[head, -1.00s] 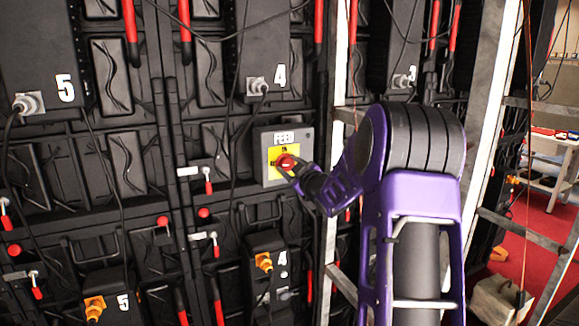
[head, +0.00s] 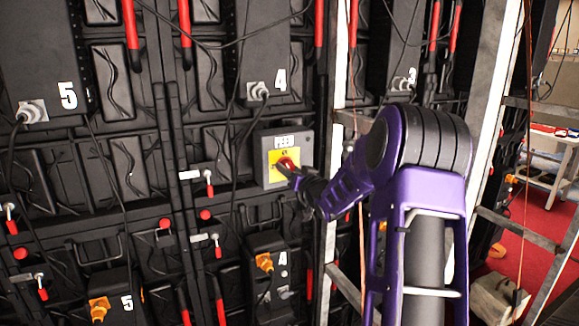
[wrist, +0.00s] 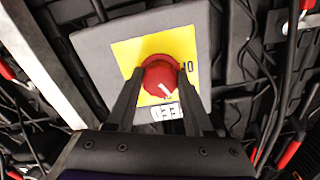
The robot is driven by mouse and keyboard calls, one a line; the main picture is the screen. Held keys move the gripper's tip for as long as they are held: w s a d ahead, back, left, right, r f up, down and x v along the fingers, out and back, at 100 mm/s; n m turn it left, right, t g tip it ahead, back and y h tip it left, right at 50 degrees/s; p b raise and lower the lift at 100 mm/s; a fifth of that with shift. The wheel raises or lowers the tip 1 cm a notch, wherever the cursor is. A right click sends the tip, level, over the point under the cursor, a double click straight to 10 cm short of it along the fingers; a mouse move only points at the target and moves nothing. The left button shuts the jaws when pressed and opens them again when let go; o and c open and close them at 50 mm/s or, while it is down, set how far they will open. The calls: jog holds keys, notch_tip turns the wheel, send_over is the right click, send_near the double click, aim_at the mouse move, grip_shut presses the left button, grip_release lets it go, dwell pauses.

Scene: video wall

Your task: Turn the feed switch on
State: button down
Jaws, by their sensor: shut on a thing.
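The feed switch (head: 272,158) is a grey box with a yellow plate and a red rotary knob, mounted on the black panel wall below the panel marked 4. In the wrist view the red knob (wrist: 160,76) sits between my fingers, with a white mark on its face. The FEED label (wrist: 167,112) shows upside down there, partly covered by a finger. My gripper (wrist: 158,84) is shut on the red knob, one finger on each side. In the head view my gripper (head: 284,168) reaches the knob from the right and hides part of it.
Black cables hang over the panels around the switch, one (head: 240,130) close to its left side. A metal ladder-like frame (head: 331,150) stands just right of the switch. Lower panels carry orange connectors (head: 264,262) and red-handled latches (head: 210,187).

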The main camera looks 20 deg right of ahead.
jog(key=m+p, duration=0.2)
jog(key=m, duration=0.3)
jog(key=shift+m, duration=0.3)
dwell(0.4)
jog(key=shift+c, duration=1.4)
grip_release()
jog(key=s, duration=1.7)
jog(key=shift+s+d, duration=0.2)
jog(key=shift+d, duration=0.05)
